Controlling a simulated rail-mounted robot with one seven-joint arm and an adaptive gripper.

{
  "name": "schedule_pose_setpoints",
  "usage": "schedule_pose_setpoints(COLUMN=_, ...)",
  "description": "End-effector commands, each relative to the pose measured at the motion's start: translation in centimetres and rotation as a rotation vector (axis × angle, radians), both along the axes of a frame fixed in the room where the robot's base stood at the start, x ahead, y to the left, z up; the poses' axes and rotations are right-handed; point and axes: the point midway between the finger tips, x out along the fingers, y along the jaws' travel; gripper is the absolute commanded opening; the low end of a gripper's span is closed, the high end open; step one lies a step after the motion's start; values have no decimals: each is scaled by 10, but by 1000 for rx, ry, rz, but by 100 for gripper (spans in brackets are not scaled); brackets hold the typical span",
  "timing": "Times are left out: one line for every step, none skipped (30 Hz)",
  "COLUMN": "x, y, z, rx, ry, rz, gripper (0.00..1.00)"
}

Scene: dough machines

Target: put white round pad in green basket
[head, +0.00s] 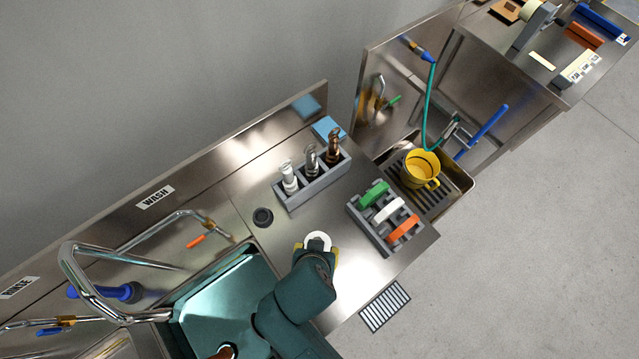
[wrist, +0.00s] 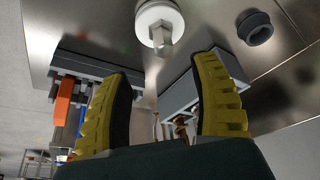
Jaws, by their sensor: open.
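The white round pad (head: 318,240) lies on the steel counter, partly hidden by my gripper in the head view. In the wrist view the white round pad (wrist: 158,16) is at the top centre, with a metal hex-shaped piece at its middle. My gripper (head: 317,252) is right at the pad in the head view. In the wrist view its two yellow ribbed fingers (wrist: 164,88) are spread apart with nothing between them, and the pad shows beyond their tips. The teal-green basket (head: 190,315) sits in the sink at lower left, partly covered by my arm.
A black ring (head: 263,217) lies on the counter. A grey holder (head: 318,186) with several nozzles stands behind. A grey rack (head: 358,217) holds green, white and orange pieces at right. A curved steel faucet (head: 75,270) rises beside the basket. A yellow cup (head: 420,167) stands further right.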

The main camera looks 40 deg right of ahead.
Motion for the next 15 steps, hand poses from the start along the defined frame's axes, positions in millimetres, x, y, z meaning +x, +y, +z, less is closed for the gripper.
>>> schedule_pose_setpoints(x=3, y=-4, z=-13, rx=0, ry=3, rz=-2, gripper=63)
schedule_pose_setpoints(x=5, y=-6, z=-20, rx=-1, ry=2, rz=-2, gripper=63)
schedule_pose_setpoints(x=8, y=-8, z=-28, rx=-1, ry=1, rz=-2, gripper=63)
schedule_pose_setpoints(x=10, y=-9, z=-33, rx=-1, ry=2, rz=-1, gripper=63)
schedule_pose_setpoints(x=12, y=-10, z=-38, rx=-1, ry=0, rz=0, gripper=63)
schedule_pose_setpoints(x=14, y=-12, z=-43, rx=-1, ry=0, rz=-1, gripper=63)
schedule_pose_setpoints(x=15, y=-13, z=-45, rx=-1, ry=-1, rz=0, gripper=63)
schedule_pose_setpoints(x=15, y=-13, z=-47, rx=-1, ry=-1, rz=0, gripper=63)
schedule_pose_setpoints(x=16, y=-14, z=-51, rx=-1, ry=-1, rz=0, gripper=63)
schedule_pose_setpoints(x=17, y=-14, z=-54, rx=0, ry=0, rz=1, gripper=63)
schedule_pose_setpoints(x=19, y=-15, z=-57, rx=0, ry=-1, rz=1, gripper=63)
schedule_pose_setpoints(x=20, y=-16, z=-63, rx=0, ry=0, rz=0, gripper=63)
schedule_pose_setpoints(x=22, y=-17, z=-69, rx=0, ry=2, rz=1, gripper=63)
schedule_pose_setpoints(x=24, y=-17, z=-74, rx=0, ry=1, rz=0, gripper=63)
schedule_pose_setpoints(x=27, y=-19, z=-81, rx=0, ry=0, rz=0, gripper=63)
